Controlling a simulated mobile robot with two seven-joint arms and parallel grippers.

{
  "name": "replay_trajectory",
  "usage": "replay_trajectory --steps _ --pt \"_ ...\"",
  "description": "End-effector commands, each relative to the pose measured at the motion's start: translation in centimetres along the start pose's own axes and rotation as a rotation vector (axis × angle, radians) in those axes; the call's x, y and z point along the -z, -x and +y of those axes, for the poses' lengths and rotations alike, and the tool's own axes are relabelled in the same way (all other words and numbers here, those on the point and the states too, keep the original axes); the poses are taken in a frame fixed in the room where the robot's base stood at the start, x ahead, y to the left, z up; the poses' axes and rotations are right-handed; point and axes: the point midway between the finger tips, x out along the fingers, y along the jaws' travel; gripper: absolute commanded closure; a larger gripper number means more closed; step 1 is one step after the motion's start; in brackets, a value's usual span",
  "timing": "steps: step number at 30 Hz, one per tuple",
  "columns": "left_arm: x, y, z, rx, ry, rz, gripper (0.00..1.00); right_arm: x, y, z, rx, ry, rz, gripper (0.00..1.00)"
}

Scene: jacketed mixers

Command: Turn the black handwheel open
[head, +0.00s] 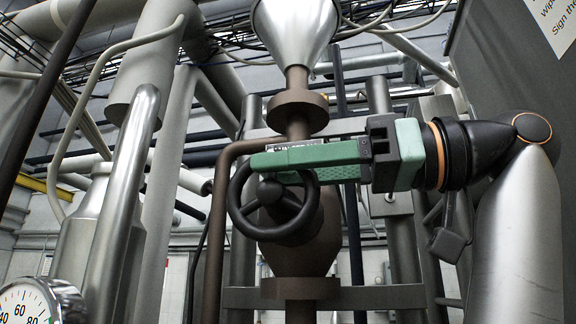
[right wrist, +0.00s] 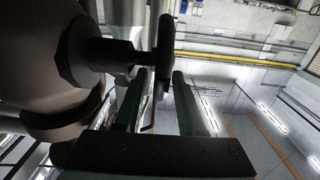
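The black handwheel (head: 278,234) is mounted on a brown valve body (head: 305,258) in the middle of the head view. My right gripper (head: 262,162) reaches in from the right, its green fingers crossing in front of the top of the wheel and hiding part of the rim. In the right wrist view the handwheel (right wrist: 165,50) is seen nearly edge-on, its rim in line with the gap between the two fingers. The fingers (right wrist: 160,78) stand apart, with space visible beside the rim. My left gripper is not in view.
A brown pipe (head: 217,230) runs down just left of the wheel. A steel funnel-shaped vessel (head: 296,28) stands above the valve. A round gauge (head: 30,303) is at the lower left. A dark panel with a white sign (head: 556,18) is at the upper right.

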Motion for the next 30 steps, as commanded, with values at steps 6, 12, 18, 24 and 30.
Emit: replay_trajectory --steps 6,12,18,24,30 --pt "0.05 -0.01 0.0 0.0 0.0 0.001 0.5 0.01 0.03 0.01 0.0 0.0 0.0 0.87" --pt "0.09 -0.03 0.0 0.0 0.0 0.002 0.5 0.02 0.04 0.01 0.0 0.0 0.0 1.0" --pt "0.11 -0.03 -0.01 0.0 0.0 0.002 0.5 0.02 0.05 0.02 0.0 -0.001 0.0 1.0" --pt "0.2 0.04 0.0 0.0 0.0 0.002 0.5 0.14 -0.02 0.03 -0.001 0.0 -0.022 1.0" --pt "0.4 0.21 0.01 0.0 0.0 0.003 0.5 0.39 -0.31 0.0 -0.002 0.002 -0.14 1.0"
